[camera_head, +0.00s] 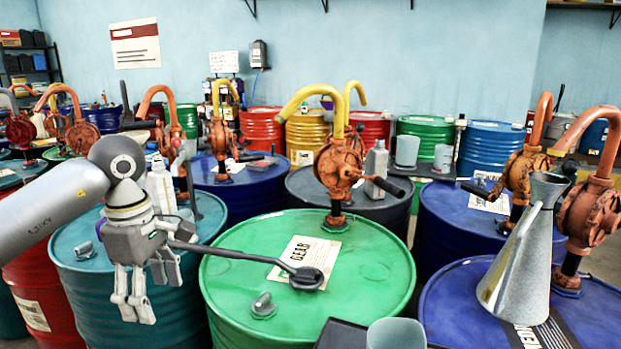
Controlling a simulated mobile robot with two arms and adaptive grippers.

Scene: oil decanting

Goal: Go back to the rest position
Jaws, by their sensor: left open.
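My left gripper (137,306) hangs at the left, fingers pointing down, in front of the teal drum (90,265). Its jaws are open and I see nothing between them. My left arm comes in from the left edge and hides part of the teal drum and what stands on it. My right gripper is not in view.
A dark bar with a round end (306,278) reaches from beside my left gripper over the green drum (385,262). An orange pump with a yellow spout (338,165) stands behind it. A metal funnel-like can (515,265) stands on the blue drum (455,295) at right. A grey cup (396,334) is at the bottom edge.

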